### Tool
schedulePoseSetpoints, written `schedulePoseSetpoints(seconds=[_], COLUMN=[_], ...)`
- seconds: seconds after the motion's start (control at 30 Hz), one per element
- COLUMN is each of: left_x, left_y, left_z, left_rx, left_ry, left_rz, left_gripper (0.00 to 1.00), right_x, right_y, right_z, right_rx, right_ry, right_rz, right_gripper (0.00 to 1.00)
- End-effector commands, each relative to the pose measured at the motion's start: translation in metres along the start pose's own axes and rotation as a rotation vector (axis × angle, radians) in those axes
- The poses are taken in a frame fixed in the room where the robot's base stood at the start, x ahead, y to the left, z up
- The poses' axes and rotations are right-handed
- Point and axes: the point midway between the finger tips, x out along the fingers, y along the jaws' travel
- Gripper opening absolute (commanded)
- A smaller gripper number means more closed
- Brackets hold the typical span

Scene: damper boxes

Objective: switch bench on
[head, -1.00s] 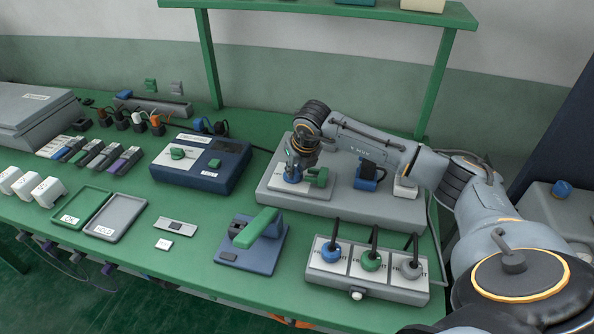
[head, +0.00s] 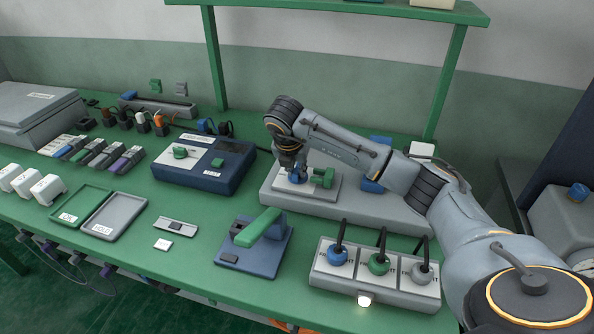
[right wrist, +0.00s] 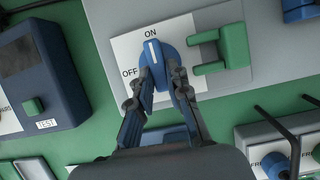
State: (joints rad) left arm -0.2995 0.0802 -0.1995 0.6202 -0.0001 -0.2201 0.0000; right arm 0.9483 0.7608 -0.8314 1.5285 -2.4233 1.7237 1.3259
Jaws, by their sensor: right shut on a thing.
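The bench switch is a blue rotary knob (right wrist: 153,55) on a white plate (right wrist: 125,50) marked ON and OFF. Its white pointer line points at ON. My right gripper (right wrist: 160,75) is shut on the knob, with its fingers at the knob's sides. In the head view the right gripper (head: 297,172) reaches down onto the plate, and the fingers partly hide the knob. A green bracket-like part (right wrist: 232,46) sits on the same plate beside the knob; it also shows in the head view (head: 323,178). My left gripper is not in view.
A box with several knobs and levers (head: 330,282) stands at the front right, its front lamp (head: 364,300) glowing. A blue-based green-handled device (head: 258,232), a TEST box (head: 205,165) and green and grey trays (head: 118,212) lie to the left.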

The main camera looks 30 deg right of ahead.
Motion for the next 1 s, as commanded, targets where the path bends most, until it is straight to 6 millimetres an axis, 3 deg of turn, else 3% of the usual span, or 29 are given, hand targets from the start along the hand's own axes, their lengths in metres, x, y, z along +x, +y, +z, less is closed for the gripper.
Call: schedulePoseSetpoints(seconds=[0.53,0.57,0.67,1.0], left_x=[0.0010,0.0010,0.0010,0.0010], left_y=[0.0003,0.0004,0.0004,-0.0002], left_z=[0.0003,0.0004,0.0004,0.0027], left_rx=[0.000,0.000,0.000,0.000], left_ry=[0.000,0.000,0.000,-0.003], left_rz=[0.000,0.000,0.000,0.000], left_gripper=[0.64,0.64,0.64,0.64], right_x=[-0.0008,-0.0008,-0.0007,-0.0026], right_y=[0.0006,0.0006,0.0006,0.0006], right_z=[0.0013,0.0014,0.0012,0.0006], right_rx=[0.025,0.025,0.025,0.022], right_ry=[-0.002,-0.002,-0.002,-0.001], right_rz=[-0.008,-0.007,-0.008,-0.008], right_gripper=[0.00,0.21,0.40,0.40])
